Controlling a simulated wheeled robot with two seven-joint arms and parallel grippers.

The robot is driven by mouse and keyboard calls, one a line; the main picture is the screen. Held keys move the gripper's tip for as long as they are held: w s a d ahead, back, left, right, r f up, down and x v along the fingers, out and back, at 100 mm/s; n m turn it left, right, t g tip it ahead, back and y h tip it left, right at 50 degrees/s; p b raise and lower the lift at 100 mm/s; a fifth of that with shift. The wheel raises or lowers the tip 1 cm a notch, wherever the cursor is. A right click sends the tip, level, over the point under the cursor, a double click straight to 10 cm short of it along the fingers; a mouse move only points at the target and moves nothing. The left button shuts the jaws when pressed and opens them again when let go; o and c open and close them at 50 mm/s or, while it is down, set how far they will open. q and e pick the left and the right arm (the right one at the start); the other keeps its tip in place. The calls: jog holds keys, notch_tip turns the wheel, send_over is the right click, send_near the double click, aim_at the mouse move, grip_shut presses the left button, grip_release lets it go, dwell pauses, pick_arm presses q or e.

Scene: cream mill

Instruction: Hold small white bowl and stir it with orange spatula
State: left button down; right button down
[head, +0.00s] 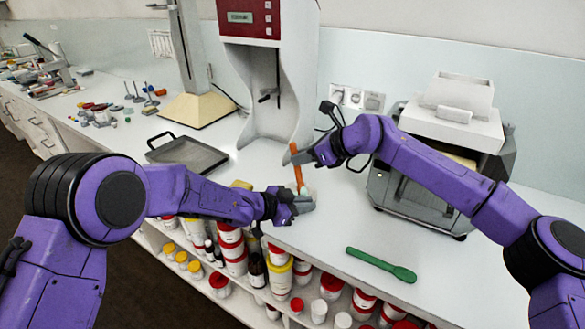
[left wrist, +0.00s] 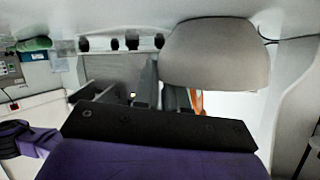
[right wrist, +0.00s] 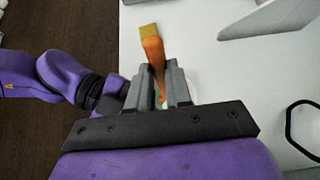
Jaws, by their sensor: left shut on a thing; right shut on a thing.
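The orange spatula (head: 297,166) stands nearly upright in the head view, and its lower end meets the small white bowl (head: 305,192). My right gripper (head: 318,156) is shut on the spatula's upper part. The spatula also shows between the fingers in the right wrist view (right wrist: 154,52). My left gripper (head: 292,203) is lower and shut on the bowl, near the counter's front edge. The fingers cover most of the bowl, so its contents and the spatula's tip are hidden. A little of the orange shows beside the fingers in the left wrist view (left wrist: 197,102).
A green spatula (head: 381,265) lies on clear counter to the right. A dark tray (head: 187,154) lies at the left. The mill (head: 268,90) stands behind the grippers, and a grey machine (head: 425,190) stands at the right. Several jars fill the shelf below.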

jog(key=shift+s+d, duration=0.15)
jog(key=shift+s+d, duration=0.15)
jog(key=shift+d, duration=0.15)
jog(key=shift+d, duration=0.1)
dwell(0.5)
jog(key=shift+w+a, duration=0.2)
jog(key=shift+a, duration=0.25)
jog(key=shift+a, duration=0.1)
jog(key=shift+w+a, duration=0.5)
jog(key=shift+a, duration=0.2)
